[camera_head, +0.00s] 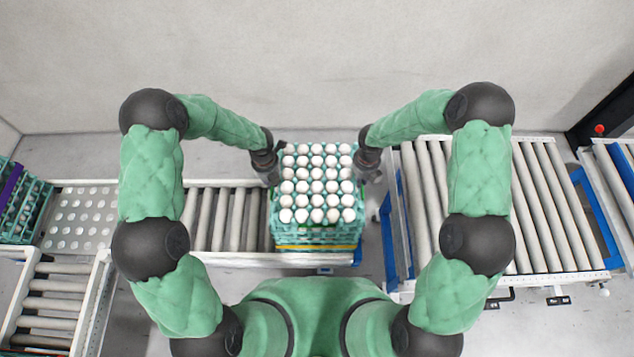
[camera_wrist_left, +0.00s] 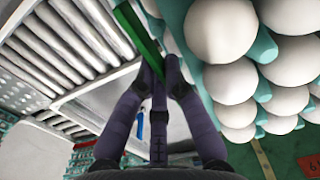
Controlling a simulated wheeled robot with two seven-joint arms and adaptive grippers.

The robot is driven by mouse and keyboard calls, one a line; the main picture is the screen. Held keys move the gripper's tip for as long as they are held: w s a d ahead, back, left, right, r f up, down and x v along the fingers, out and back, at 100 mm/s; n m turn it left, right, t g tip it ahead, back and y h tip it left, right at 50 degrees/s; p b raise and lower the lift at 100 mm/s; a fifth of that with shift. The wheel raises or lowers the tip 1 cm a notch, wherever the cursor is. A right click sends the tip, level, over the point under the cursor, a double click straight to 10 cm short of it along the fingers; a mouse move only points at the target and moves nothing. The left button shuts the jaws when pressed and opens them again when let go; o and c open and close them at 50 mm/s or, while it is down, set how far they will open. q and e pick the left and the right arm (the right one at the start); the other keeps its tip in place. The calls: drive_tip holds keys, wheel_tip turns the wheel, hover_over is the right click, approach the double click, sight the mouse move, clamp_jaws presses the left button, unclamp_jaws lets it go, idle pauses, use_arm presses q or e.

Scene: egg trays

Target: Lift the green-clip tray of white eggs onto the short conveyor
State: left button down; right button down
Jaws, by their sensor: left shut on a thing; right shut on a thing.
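The tray of white eggs (camera_head: 303,229) is teal green and is filled with rows of eggs. It is at the right end of the left roller line, above green layers and a yellow strip; I cannot tell whether it touches them. My left gripper (camera_head: 273,172) is shut on its left side. In the left wrist view the fingers (camera_wrist_left: 157,72) close on a green clip strip (camera_wrist_left: 138,28) beside the eggs. My right gripper (camera_head: 364,170) is shut on the tray's right side; its fingertips are partly hidden. A roller conveyor (camera_head: 530,205) with a blue frame stands to the right.
The left roller line (camera_head: 222,220) runs to a perforated plate (camera_head: 82,217). A green crate (camera_head: 25,213) stands at the far left. Another roller section (camera_head: 62,295) is at lower left. A floor gap separates the left line from the right conveyor. A wall is behind.

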drive_tip(key=shift+w+r+p, duration=0.1)
drive_tip(key=shift+r+p, duration=1.85)
drive_tip(key=shift+r, duration=0.3)
